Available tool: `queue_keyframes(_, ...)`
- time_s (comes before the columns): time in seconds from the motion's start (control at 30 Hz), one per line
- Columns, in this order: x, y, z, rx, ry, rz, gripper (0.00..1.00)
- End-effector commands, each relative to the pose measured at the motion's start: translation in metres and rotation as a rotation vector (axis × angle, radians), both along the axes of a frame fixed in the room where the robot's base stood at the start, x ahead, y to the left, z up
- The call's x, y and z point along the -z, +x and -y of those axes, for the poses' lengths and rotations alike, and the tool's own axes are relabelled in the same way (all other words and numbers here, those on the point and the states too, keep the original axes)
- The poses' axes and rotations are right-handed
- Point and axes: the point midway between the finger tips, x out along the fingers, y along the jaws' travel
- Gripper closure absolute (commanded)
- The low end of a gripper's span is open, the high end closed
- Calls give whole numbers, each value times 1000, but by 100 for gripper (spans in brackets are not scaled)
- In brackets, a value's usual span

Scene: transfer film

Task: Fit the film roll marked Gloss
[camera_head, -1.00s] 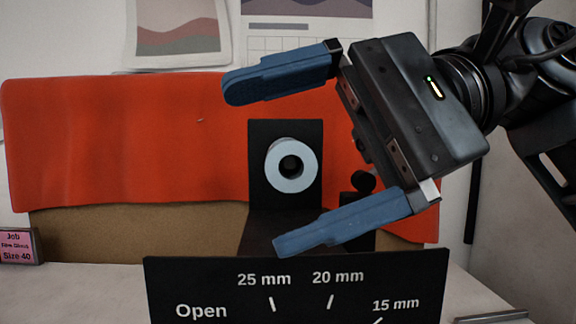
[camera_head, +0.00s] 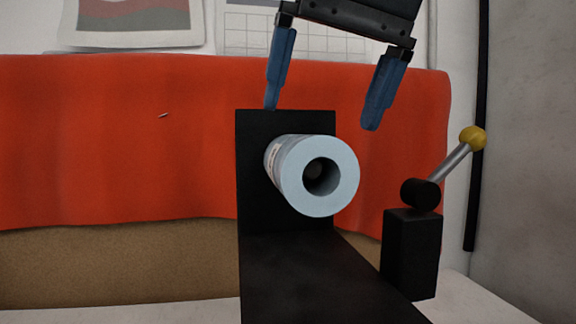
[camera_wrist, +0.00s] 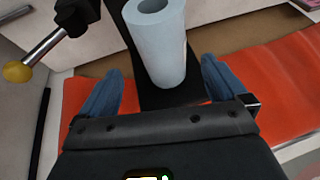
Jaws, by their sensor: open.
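A pale blue film roll (camera_head: 343,203) lies horizontally in front of a black upright plate (camera_head: 258,128) on a black stand, its hollow core facing me. A label shows at its side in the head view, but I cannot read it. My gripper (camera_head: 322,118) is open and empty above the roll, its blue fingers pointing down and spread apart. In the wrist view, the roll (camera_wrist: 160,50) extends away between and beyond the two fingers (camera_wrist: 160,88), apart from both. I cannot see whether a spindle is inside the core.
A lever with a yellow knob (camera_head: 472,138) stands on a black post (camera_head: 411,255) right of the roll; the knob also shows in the wrist view (camera_wrist: 18,72). A red cloth (camera_head: 110,140) hangs behind over a brown board (camera_head: 110,265). Papers hang on the wall.

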Motion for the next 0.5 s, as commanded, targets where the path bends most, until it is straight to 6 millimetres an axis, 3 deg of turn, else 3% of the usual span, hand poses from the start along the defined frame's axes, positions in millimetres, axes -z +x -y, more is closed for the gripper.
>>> queue_keyframes(0.5,58,18,-19,-1,4,-5,2)
